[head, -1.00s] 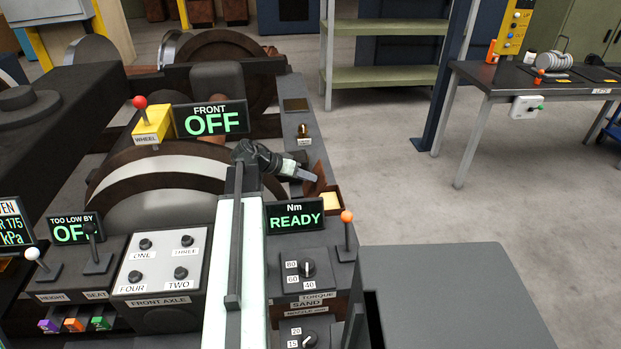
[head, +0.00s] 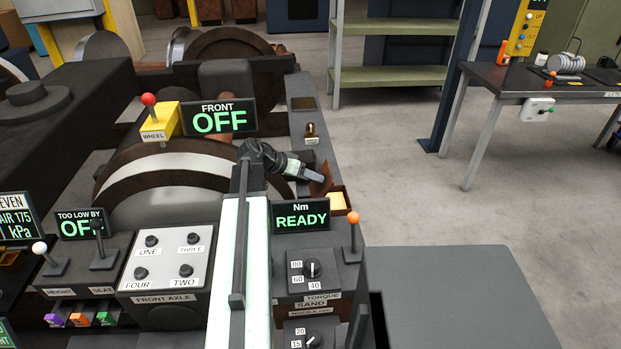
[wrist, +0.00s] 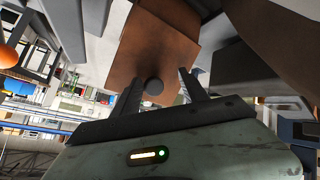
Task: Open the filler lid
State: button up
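The filler lid (head: 321,180) is a brown plate standing tilted up at the filler box (head: 337,201), whose pale inside shows. My gripper (head: 314,176) is just left of the lid in the head view, close against it. In the wrist view the brown lid (wrist: 168,50) fills the space ahead, with a round dark knob (wrist: 153,86) on its face. My gripper (wrist: 158,78) has its two fingers spread, one on each side of the knob, with gaps showing. Whether a finger touches the lid I cannot tell.
An orange-topped lever (head: 353,232) stands just in front of the filler box, beside the READY display (head: 301,215). A small brass fitting (head: 310,131) stands behind. Bare floor lies to the right.

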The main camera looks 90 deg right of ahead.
jog(key=shift+r, duration=0.1)
jog(key=p+v, duration=0.5)
jog(key=v, duration=0.2)
jog(key=shift+w+a+r, duration=0.2)
jog(key=shift+w, duration=0.1)
jog(key=shift+s, duration=0.1)
